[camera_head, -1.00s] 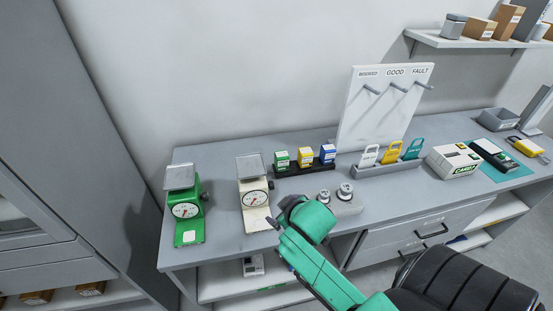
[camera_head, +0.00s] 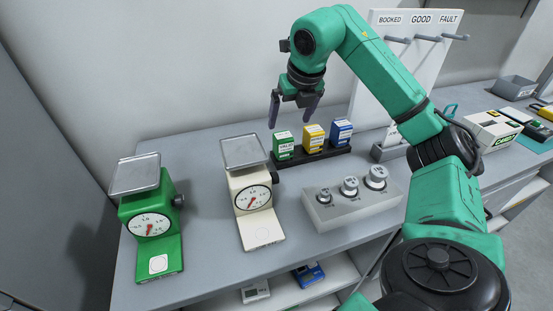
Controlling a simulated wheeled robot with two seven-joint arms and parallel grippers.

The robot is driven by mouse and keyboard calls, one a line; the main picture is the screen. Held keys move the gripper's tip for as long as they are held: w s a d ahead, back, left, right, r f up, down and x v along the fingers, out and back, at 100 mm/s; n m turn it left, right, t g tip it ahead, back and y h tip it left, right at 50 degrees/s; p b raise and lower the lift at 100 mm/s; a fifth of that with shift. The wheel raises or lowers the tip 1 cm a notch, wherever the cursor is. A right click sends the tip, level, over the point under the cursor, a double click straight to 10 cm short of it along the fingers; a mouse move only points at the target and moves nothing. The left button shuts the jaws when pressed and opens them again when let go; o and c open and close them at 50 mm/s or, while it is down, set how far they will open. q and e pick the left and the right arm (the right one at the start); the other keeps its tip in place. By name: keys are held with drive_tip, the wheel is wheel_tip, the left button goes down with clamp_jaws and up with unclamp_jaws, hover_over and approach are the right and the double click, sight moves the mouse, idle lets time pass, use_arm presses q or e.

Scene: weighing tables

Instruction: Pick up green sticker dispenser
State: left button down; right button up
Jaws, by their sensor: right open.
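The green sticker dispenser (camera_head: 284,146) stands upright at the left end of a black holder (camera_head: 330,155) on the table. A yellow dispenser (camera_head: 313,139) and a blue dispenser (camera_head: 341,132) stand beside it to the right. My right gripper (camera_head: 292,116) points down with its fingers spread, above the green dispenser and apart from it. Nothing is between its fingers. My left gripper is not in view.
A green scale (camera_head: 152,225) and a cream scale (camera_head: 250,200) stand to the left. A grey weight block (camera_head: 338,208) lies in front of the holder. A white hook board (camera_head: 385,80) stands behind my right arm. A white labelled box (camera_head: 492,129) is at right.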

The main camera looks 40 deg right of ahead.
sight(283, 145)
drive_tip(key=p+x, duration=0.3)
drive_tip(key=x, duration=1)
drive_tip(key=shift+d+f, duration=0.15)
drive_tip(key=shift+d, duration=0.1)
drive_tip(key=shift+w+d+f, duration=0.1)
drive_tip(key=shift+f, duration=0.2)
drive_tip(key=shift+r, duration=0.1)
clamp_jaws()
drive_tip(key=shift+r, duration=0.1)
wheel_tip(283, 145, up, 20)
